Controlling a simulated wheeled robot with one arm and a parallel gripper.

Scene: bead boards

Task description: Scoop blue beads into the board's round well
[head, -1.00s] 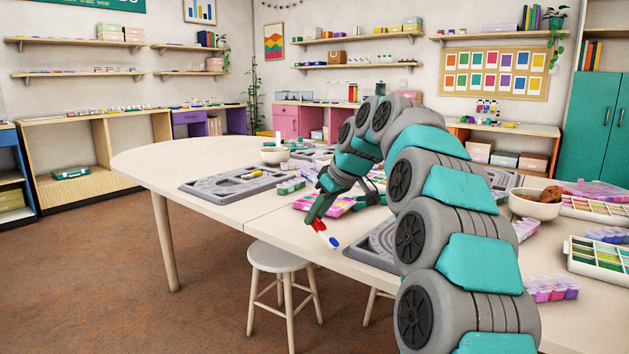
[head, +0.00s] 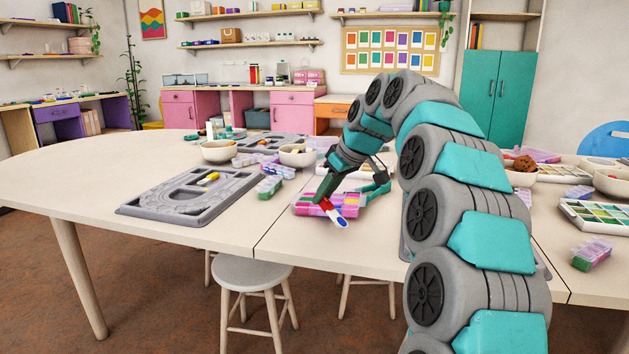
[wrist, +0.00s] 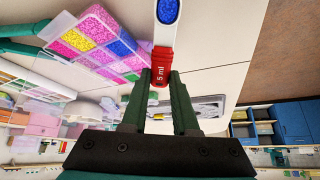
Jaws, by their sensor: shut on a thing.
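My gripper (head: 328,197) is shut on a scoop (wrist: 163,35) with a red handle marked "5 ml" and a white bowl. Blue beads (wrist: 168,9) fill the bowl; a blue patch also shows at its end in the head view. The scoop is in the air in front of a pink bead box (head: 309,208), whose compartments hold pink, yellow, purple and blue beads in the wrist view (wrist: 98,42). A grey bead board (head: 138,207) with curved grooves lies to the left. Another board is mostly hidden behind my arm. I cannot make out which well is the round one.
A yellow piece (head: 210,177) lies on the left board. Bowls (head: 219,151) and small bead boxes (head: 268,187) stand behind and beside it. A stool (head: 252,270) stands at the table's front edge. The tabletop (head: 60,180) at the far left is clear.

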